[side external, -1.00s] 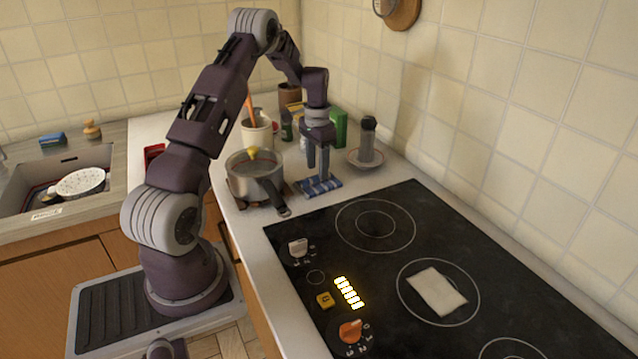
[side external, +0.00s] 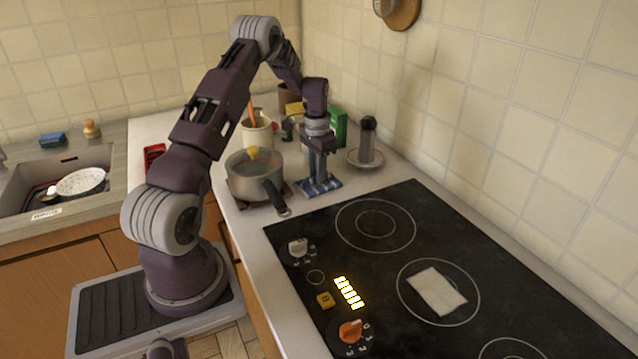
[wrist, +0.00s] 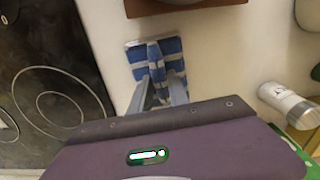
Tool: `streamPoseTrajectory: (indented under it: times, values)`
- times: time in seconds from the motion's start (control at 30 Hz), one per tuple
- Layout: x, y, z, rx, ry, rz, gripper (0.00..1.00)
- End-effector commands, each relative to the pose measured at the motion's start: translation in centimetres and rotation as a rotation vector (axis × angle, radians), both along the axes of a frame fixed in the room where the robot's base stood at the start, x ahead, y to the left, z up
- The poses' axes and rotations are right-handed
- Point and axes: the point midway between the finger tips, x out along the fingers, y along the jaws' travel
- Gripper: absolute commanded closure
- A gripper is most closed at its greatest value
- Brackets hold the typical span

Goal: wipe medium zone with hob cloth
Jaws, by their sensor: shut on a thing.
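A blue-and-white striped cloth (side external: 320,187) lies on the pale counter just beyond the hob's far left corner. It also shows in the wrist view (wrist: 136,60), with a raised fold pinched in its middle. My gripper (side external: 319,178) is above it, fingers pointing down and shut on that fold; the fingers also show in the wrist view (wrist: 157,88). The cloth's edges appear to rest on the counter. The black hob (side external: 300,262) has several ringed zones. A ring zone (side external: 412,303) near the middle right has a flat whitish square (side external: 437,291) on it.
A grey pot (side external: 250,180) stands left of the cloth, its handle (side external: 273,194) reaching toward the hob. A cream crock (side external: 257,135) and a green box (side external: 339,128) stand behind. The hob's left ring zone (side external: 375,225) is clear.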

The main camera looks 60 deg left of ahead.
Motion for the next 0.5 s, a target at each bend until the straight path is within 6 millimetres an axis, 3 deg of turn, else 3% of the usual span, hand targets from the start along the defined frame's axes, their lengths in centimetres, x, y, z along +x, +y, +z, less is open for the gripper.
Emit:
streamPoseTrajectory:
  times: [0.23, 0.5]
  values:
    - [0.0, 0.0, 0.2, 0.001, -0.001, 0.000, 1.00]
    - [0.1, 0.1, 2.9, 0.002, -0.003, 0.000, 1.00]
